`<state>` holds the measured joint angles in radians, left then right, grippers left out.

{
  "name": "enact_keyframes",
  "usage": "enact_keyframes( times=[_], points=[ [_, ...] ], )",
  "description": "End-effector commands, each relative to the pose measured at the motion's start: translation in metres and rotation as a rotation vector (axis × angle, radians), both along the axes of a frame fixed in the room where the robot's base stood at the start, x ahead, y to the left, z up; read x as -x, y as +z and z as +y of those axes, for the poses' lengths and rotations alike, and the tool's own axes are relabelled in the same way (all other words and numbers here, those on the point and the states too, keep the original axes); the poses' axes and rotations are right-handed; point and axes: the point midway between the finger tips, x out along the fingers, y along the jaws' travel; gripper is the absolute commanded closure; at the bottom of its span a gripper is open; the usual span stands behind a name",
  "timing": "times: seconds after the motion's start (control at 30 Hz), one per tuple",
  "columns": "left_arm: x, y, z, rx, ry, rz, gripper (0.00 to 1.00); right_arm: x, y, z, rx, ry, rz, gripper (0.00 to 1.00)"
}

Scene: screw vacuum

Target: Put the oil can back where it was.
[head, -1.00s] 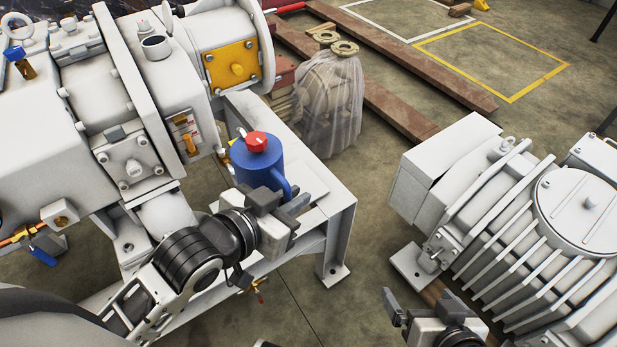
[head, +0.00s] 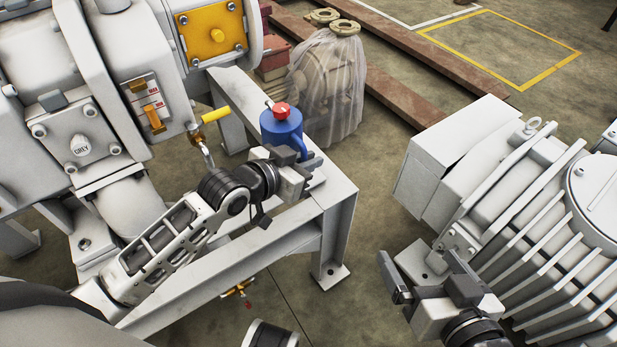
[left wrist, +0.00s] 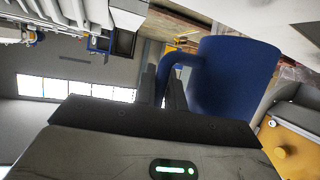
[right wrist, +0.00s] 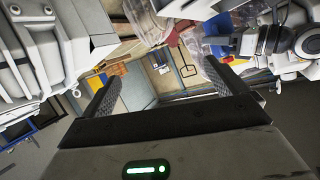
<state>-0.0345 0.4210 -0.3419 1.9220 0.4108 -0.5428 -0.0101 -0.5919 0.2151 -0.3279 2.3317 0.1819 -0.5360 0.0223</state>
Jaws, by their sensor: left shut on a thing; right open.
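The oil can (head: 281,128) is blue with a red cap, upright in the head view, over the end of the pump's grey steel frame (head: 335,195). I cannot tell whether its base touches the frame. My left gripper (head: 308,160) is shut on the can's looped handle at its near right side. In the left wrist view, the blue can body (left wrist: 232,75) is right of the fingers (left wrist: 166,85), with the handle between them. My right gripper (head: 420,272) is open and empty, low right of centre, apart from the can. It also shows open in the right wrist view (right wrist: 165,88).
The large grey pump (head: 90,110) stands at left, with a yellow-handled valve (head: 214,115) near the can. A plastic-wrapped part (head: 330,85) is behind the can. A grey finned machine (head: 510,200) stands right, close to my right gripper. Floor between frame and machine is clear.

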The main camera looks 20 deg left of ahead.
Motion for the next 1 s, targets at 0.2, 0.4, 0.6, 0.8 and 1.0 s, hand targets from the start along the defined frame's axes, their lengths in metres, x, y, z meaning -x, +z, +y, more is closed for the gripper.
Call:
enact_keyframes(
  times=[0.2, 0.4, 0.6, 0.8, 1.0],
  points=[
    [-0.011, -0.012, 0.002, 0.0, -0.001, -0.004, 1.0, 0.001, 0.005, 0.002, -0.019, 0.003, -0.035, 0.03],
    [-0.016, -0.042, 0.003, 0.0, 0.0, -0.001, 1.0, 0.001, 0.007, 0.006, -0.072, 0.004, -0.077, 0.03],
    [-0.017, -0.049, 0.003, -0.001, -0.001, -0.005, 1.0, -0.001, 0.017, 0.009, -0.125, 0.005, -0.088, 0.03],
    [-0.016, -0.05, 0.003, 0.0, -0.001, -0.004, 1.0, -0.001, 0.017, 0.009, -0.124, 0.005, -0.087, 0.03],
    [-0.016, -0.053, 0.003, 0.0, -0.001, 0.001, 0.67, -0.001, 0.017, 0.009, -0.126, 0.006, -0.087, 0.03]
  ],
)
